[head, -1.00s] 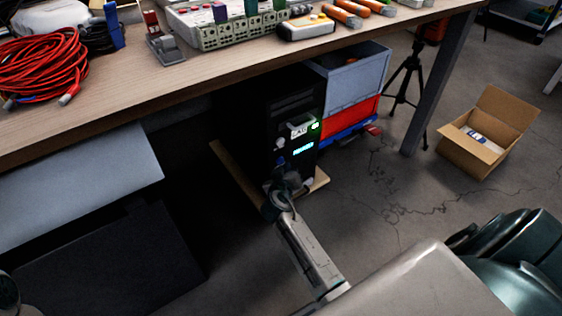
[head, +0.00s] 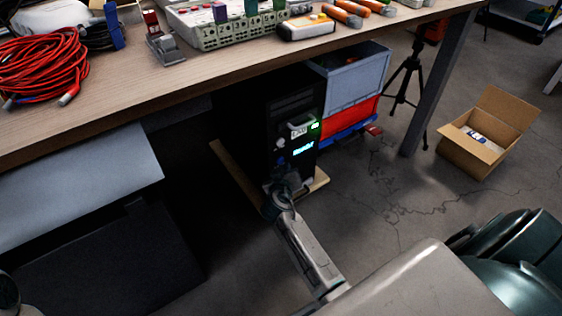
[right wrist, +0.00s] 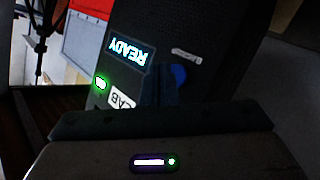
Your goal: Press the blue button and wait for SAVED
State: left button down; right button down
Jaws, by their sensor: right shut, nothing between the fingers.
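The black computer tower (head: 290,100) stands under the workbench. Its lit display (head: 303,147) is too small to read in the head view. In the right wrist view the display (right wrist: 127,52) appears upside down and reads READY. The round blue button (right wrist: 179,76) shows beside the display, partly hidden by my right gripper's fingers. My right gripper (right wrist: 158,86) is shut and empty, with its tips close to the button; I cannot tell whether they touch it. In the head view my right gripper (head: 284,183) is low in front of the tower. My left gripper is not in view.
The tower stands on a low wooden board (head: 239,177). A grey bin (head: 352,83) and a red bin (head: 352,118) stand to its right, near a black tripod (head: 408,85). The workbench (head: 200,75) overhangs it. An open cardboard box (head: 475,155) sits on the floor.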

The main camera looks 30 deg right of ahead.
jog(key=shift+w, duration=0.1)
jog(key=shift+w, duration=0.3)
jog(key=shift+w+a+b, duration=0.1)
jog(key=shift+w+b, duration=0.3)
jog(key=shift+w, duration=0.05)
dwell(0.6)
jog(key=shift+s, duration=0.85)
jog(key=shift+p, duration=0.3)
jog(key=s, duration=0.3)
jog(key=s+p, duration=0.1)
jog(key=s, duration=0.1)
jog(key=shift+d, duration=0.3)
